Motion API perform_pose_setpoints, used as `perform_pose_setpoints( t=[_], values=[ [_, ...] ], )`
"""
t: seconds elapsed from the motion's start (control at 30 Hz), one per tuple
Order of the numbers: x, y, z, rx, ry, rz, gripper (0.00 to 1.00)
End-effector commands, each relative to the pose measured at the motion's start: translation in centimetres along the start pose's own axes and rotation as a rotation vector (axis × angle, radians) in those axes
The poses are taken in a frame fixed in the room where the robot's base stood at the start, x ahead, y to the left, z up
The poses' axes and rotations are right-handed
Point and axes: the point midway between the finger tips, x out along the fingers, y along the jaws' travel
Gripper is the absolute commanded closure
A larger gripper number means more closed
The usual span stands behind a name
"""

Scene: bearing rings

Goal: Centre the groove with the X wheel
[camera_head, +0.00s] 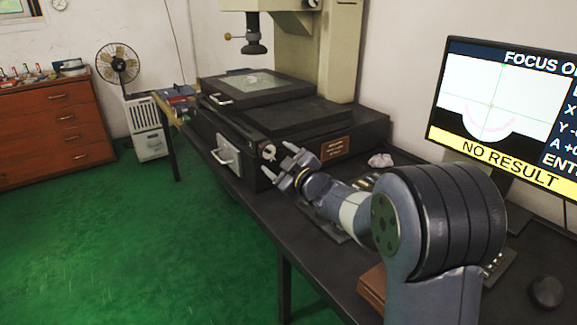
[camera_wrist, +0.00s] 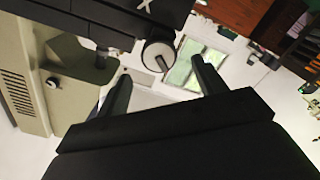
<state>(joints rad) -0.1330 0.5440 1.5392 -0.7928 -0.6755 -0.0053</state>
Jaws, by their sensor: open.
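The X wheel (camera_head: 270,152) is a small pale knob with a crank pin on the front of the dark measuring stage. In the wrist view the wheel (camera_wrist: 157,56) shows beside a white X mark. My gripper (camera_head: 279,160) is open, its two fingers pointing at the wheel. In the wrist view my gripper (camera_wrist: 161,69) has one finger on each side of the wheel, with no visible contact. A yellow bar reads NO RESULT. The X reading is cut off.
The glass stage plate (camera_head: 250,86) lies under the lens (camera_head: 256,42) and carries a small pale object. A white-fronted box with a handle (camera_head: 228,154) is left of the wheel. A mouse (camera_head: 546,292) lies at the right. Green floor is clear at left.

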Motion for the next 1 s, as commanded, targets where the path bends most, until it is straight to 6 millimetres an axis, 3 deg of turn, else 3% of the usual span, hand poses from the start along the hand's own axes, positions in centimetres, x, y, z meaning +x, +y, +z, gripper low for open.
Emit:
perform_pose_setpoints(
  t=[0.1, 0.33, 1.0],
  values=[
    [-2.1, 0.1, 0.0, 0.0, -0.002, 0.002, 0.34],
    [-4.4, 0.1, 0.0, 0.0, -0.001, 0.001, 0.34],
    [-4.7, 0.0, 0.0, 0.0, 0.0, 0.0, 0.34]
  ],
)
